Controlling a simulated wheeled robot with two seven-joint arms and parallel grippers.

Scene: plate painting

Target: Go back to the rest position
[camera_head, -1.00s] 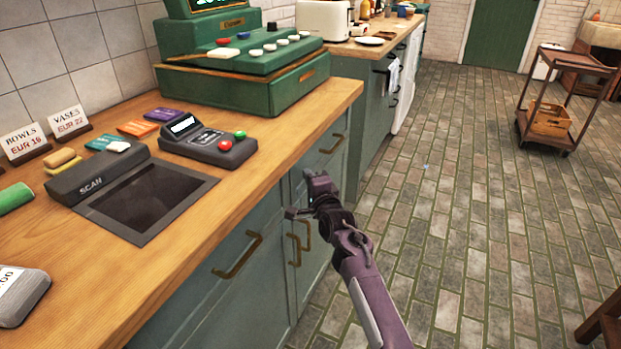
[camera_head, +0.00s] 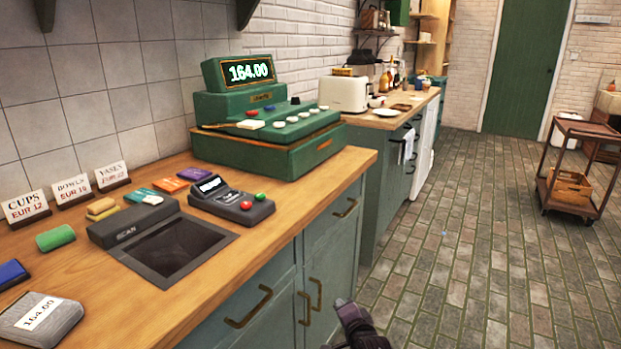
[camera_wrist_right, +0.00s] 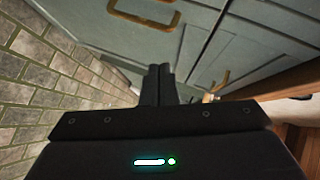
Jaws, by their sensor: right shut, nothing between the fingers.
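My right gripper (camera_head: 352,318) shows at the bottom edge of the head view, low in front of the counter's green cabinet doors and clear of the worktop. Most of its arm is cut off by the frame. In the right wrist view its two fingers (camera_wrist_right: 158,84) are together, with nothing between them. Cabinet doors with brass handles (camera_wrist_right: 145,14) and the tiled floor lie beyond the fingers. My left gripper is not in view.
The wooden counter (camera_head: 262,232) holds a green cash register (camera_head: 262,150), a card terminal (camera_head: 232,202), a scanner (camera_head: 170,248) and price signs (camera_head: 72,190). The tiled floor (camera_head: 470,270) to the right is open. A trolley (camera_head: 578,165) stands at the far right.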

